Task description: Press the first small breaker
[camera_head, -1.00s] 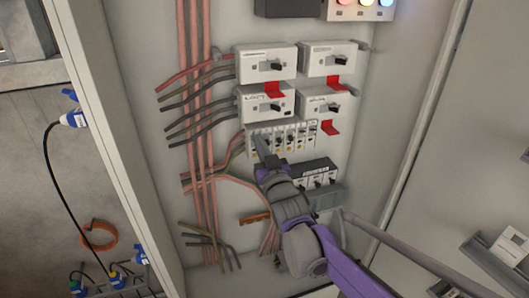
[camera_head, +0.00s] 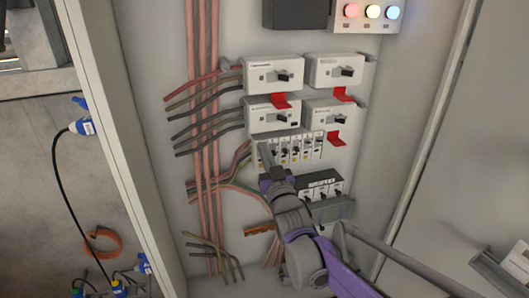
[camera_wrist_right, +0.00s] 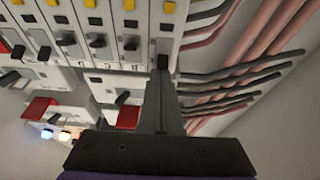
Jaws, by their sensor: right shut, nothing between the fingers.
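A row of small white breakers (camera_head: 307,147) with little levers and yellow marks sits below the larger breaker boxes in the cabinet. My right gripper (camera_head: 264,151) is shut and empty, its tip at the left end of this row. In the right wrist view the row appears turned over. There the gripper's shut fingers (camera_wrist_right: 162,82) point at the end breaker (camera_wrist_right: 164,22), just by its dark lever (camera_wrist_right: 163,62). The fingertips overlap the lever's lower edge in the picture; I cannot tell whether they touch it. My left gripper is out of view.
Larger breaker boxes (camera_head: 273,74) with red tabs (camera_head: 336,138) stand above the row. A dark three-lever block (camera_head: 320,186) is below, near my right arm. Copper-coloured bars (camera_head: 202,120) and dark cables run at the left. Lit buttons (camera_head: 372,11) are at the top right.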

